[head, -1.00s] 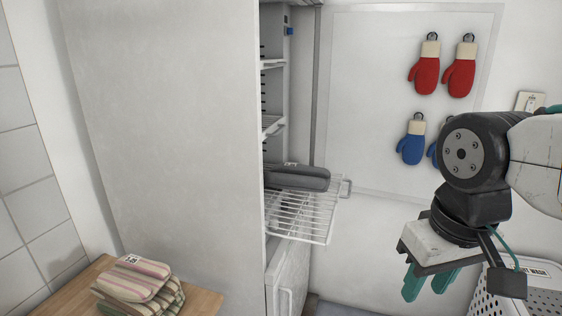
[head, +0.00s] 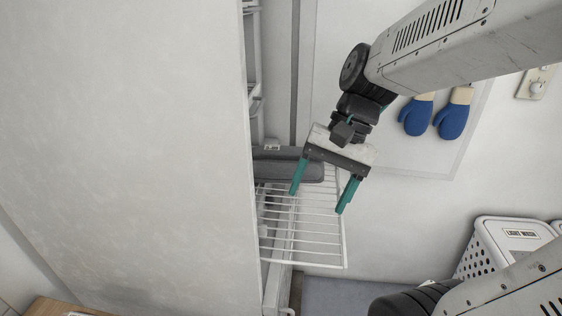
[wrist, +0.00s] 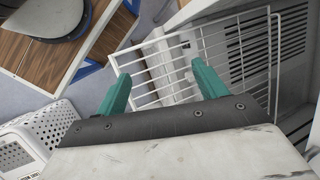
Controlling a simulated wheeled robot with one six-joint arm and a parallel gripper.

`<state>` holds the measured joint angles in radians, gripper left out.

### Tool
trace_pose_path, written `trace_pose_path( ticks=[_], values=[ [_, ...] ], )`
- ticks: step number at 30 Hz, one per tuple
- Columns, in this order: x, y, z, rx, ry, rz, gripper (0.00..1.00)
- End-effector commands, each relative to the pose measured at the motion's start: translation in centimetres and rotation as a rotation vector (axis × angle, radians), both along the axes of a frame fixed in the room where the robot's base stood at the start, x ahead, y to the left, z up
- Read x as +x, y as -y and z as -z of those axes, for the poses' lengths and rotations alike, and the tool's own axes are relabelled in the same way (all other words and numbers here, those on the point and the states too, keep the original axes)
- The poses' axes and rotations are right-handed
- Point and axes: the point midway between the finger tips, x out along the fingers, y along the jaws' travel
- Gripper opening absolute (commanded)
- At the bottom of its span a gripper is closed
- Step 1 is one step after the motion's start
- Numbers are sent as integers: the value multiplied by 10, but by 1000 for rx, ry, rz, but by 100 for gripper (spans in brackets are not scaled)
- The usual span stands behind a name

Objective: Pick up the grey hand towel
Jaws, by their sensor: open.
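The grey hand towel (head: 275,171) looks like a folded grey bundle at the back of a pulled-out white wire shelf (head: 300,262) in the head view. My gripper (head: 318,201) hangs over the shelf with its two teal fingers spread and nothing between them. Its left finger overlaps the towel in the picture; I cannot tell if they touch. In the wrist view my gripper (wrist: 160,70) is open above the wire shelf (wrist: 150,98), and I cannot make out the towel there.
A tall white cabinet side (head: 120,150) fills the left. Blue mitts (head: 452,121) hang on the wall. A white perforated basket (head: 490,255) stands at lower right. A wooden surface (wrist: 45,55) with a round dark object shows in the wrist view.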

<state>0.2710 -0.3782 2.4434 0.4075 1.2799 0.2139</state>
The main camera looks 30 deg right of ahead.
Motion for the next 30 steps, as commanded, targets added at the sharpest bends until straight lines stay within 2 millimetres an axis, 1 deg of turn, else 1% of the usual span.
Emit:
trace_pose_path(
  ticks=[1,5,6,8,9,13,15,18,21,23,30],
  values=[
    [17,7,7,77,-59,118,71],
    [61,28,19,279,-184,416,71],
    [75,38,24,342,-219,509,71],
    [94,56,32,436,-271,643,71],
    [106,69,38,498,-301,727,71],
    [136,111,56,673,-383,962,71],
    [146,130,65,745,-412,1051,71],
    [154,149,73,814,-439,1135,71],
    [159,157,77,846,-451,1174,71],
    [162,156,80,854,-454,1182,71],
    [174,134,90,854,-455,1181,71]
  ],
)
